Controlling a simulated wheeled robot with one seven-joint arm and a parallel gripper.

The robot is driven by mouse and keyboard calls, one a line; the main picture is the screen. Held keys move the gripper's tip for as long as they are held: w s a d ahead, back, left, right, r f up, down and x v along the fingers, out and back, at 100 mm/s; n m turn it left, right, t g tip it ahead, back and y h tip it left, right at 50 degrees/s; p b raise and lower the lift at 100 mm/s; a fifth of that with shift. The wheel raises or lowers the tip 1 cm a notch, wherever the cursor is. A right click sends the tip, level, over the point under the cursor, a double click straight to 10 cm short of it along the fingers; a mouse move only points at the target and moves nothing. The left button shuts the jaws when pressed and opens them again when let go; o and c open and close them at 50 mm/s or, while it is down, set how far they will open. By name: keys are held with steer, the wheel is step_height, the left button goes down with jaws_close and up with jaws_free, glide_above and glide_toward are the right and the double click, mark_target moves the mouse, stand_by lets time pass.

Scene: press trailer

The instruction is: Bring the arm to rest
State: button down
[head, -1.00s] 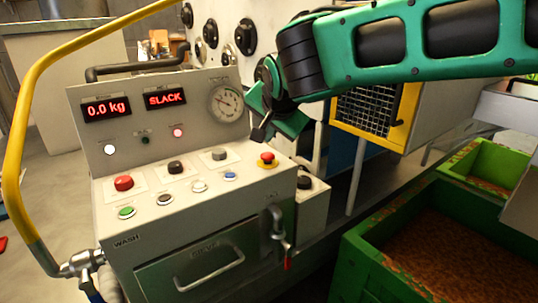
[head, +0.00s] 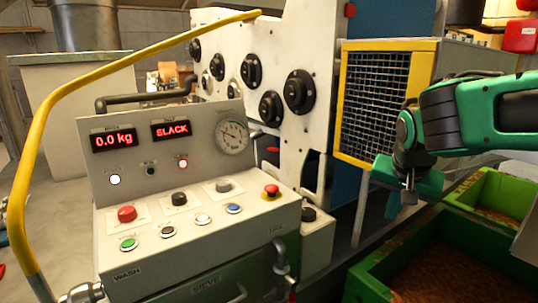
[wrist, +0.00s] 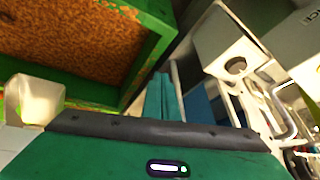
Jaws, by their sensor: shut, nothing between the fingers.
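My green arm (head: 490,115) with black joints reaches in from the right edge of the head view. My gripper (head: 410,195) hangs at its end, in front of the yellow-framed mesh guard and to the right of the control panel. It touches nothing that I can make out. Its fingers are shut and empty. In the wrist view the green fingers (wrist: 164,98) point away from the camera, close together, with the palm across the bottom.
The grey control panel (head: 190,240) reads 0.0 kg and SLACK. A yellow rail (head: 75,85) curves at the left. The mesh guard (head: 378,103) stands behind my gripper. Green bins (head: 372,282) with brown contents lie below it.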

steer(key=s+d+f+g, duration=0.1)
steer(key=s+d+f, duration=0.2)
steer(key=s, duration=0.5)
steer(key=s+d+f+g+y, duration=0.1)
steer(key=s+d+f+g, duration=0.1)
steer(key=s+d, duration=0.3)
steer(key=s+d+f+g+y, duration=0.1)
steer(key=s+d+f, duration=0.3)
steer(key=s, duration=0.8)
steer(key=shift+s+g, duration=0.3)
steer(key=shift+g, duration=0.2)
steer(key=shift+w+f, duration=0.1)
steer(key=shift+w, duration=0.05)
steer(key=shift+w+f, duration=0.2)
steer(key=shift+w, duration=0.3)
